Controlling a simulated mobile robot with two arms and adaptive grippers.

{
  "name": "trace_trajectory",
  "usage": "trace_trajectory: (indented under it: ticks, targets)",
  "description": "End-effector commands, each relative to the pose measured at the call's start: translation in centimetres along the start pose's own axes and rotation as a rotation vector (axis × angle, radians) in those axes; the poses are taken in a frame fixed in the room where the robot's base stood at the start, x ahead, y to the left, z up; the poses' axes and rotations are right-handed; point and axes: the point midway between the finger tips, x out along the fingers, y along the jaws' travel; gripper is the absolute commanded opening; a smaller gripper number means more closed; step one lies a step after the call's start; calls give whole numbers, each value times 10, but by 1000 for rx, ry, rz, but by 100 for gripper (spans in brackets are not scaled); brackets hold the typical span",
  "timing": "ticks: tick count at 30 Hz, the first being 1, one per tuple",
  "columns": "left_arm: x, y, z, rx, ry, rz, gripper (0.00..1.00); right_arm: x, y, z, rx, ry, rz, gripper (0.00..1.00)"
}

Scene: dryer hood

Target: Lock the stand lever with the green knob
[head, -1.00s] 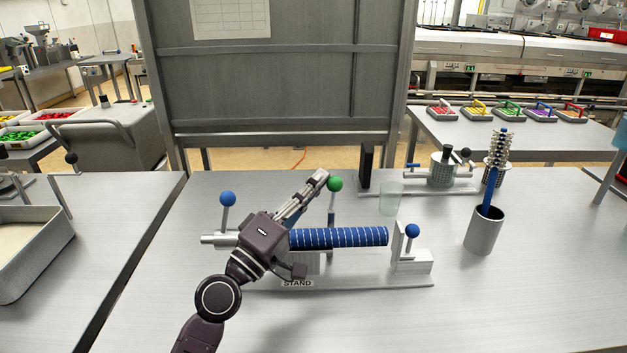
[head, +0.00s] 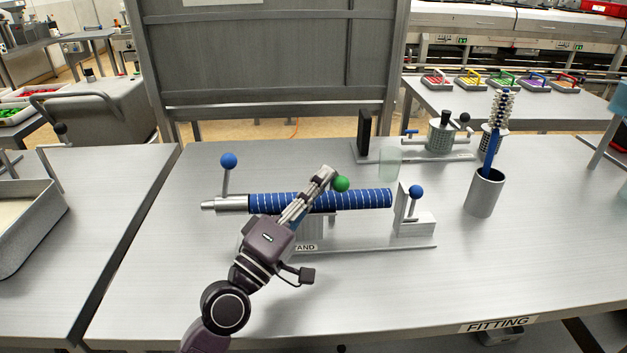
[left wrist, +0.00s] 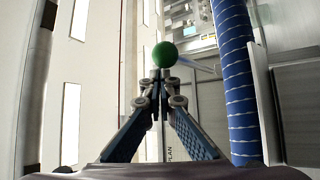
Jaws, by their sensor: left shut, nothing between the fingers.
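The stand (head: 415,246) lies on the table and bears a blue ribbed roll (head: 365,199) with a metal end at the left. The green knob (head: 341,184) appears in front of the roll's upper edge in the head view; its lever's stem is hidden. My left gripper (head: 328,172) reaches over the roll, shut and empty, its fingertips right beside the green knob. In the left wrist view the green knob (left wrist: 165,55) is just beyond the closed fingertips (left wrist: 162,76); whether they touch it I cannot tell. My right gripper is out of view.
Blue-knobbed levers stand at the stand's left (head: 228,161) and right (head: 416,192). Behind are a clear cup (head: 389,163) and a metal fixture (head: 440,136). A metal holder (head: 484,194) with a blue-handled brush stands at the right. The front of the table is clear.

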Motion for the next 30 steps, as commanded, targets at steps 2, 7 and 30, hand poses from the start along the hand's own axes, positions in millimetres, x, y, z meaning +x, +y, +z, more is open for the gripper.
trace_trajectory:
  ticks: [2,7,30]
  targets:
    - [-3,0,0,1,0,0,0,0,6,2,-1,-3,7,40]
    - [-22,-1,-1,4,-1,-2,0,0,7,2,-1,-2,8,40]
    - [-122,0,-4,-2,2,1,0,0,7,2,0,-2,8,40]
